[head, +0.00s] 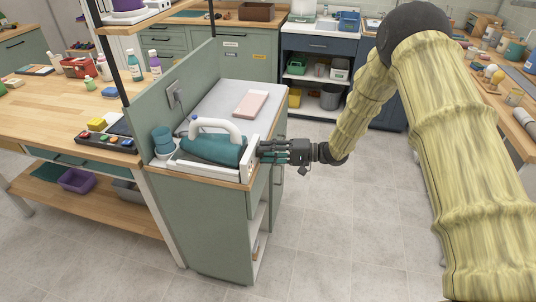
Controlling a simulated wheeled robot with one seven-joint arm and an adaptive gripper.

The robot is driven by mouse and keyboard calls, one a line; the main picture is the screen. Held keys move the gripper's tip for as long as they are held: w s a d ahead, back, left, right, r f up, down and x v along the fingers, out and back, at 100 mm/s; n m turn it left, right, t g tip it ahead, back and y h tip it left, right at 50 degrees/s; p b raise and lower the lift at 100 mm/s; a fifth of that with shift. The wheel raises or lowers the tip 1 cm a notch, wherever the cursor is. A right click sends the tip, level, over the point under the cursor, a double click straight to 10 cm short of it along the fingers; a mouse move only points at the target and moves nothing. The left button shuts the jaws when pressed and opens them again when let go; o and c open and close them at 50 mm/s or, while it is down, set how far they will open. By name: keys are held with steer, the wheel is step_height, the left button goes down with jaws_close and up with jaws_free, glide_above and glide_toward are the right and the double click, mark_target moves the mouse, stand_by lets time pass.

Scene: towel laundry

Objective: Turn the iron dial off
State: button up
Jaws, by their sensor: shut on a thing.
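The iron (208,150) is teal with a white handle and rests on the small green cabinet with a wooden-edged top. A white upright panel (247,165) stands at the iron's right end. My gripper (262,151) reaches in from the right, level with this panel, with its fingers against or very near its face. The fingers are closed together on the dial, which they hide. I cannot see the dial's setting. A blue-teal cup-like part (162,140) is at the iron's left end.
A pink folded towel (251,103) lies on the pale ironing surface (222,100) behind the iron. A green partition (178,85) with a wall socket borders the cabinet's left side. A wooden workbench (50,108) stands beyond it. The tiled floor (345,230) right of the cabinet is clear.

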steer(key=m+t+b, duration=0.1)
steer(key=m+b, duration=1)
steer(key=b, duration=0.1)
steer(key=m+t+y+b, duration=0.1)
steer(key=m+t+b, duration=0.1)
steer(key=m+b, duration=0.9)
steer(key=m+t+b, duration=0.1)
steer(key=m+b, duration=1)
steer(key=b, duration=0.4)
steer(key=shift+s+a+f+t+y, duration=0.1)
steer(key=shift+s+f+t+y, duration=0.2)
steer(key=shift+f+t, duration=0.1)
steer(key=shift+r+b, duration=0.1)
steer(key=shift+b, duration=0.3)
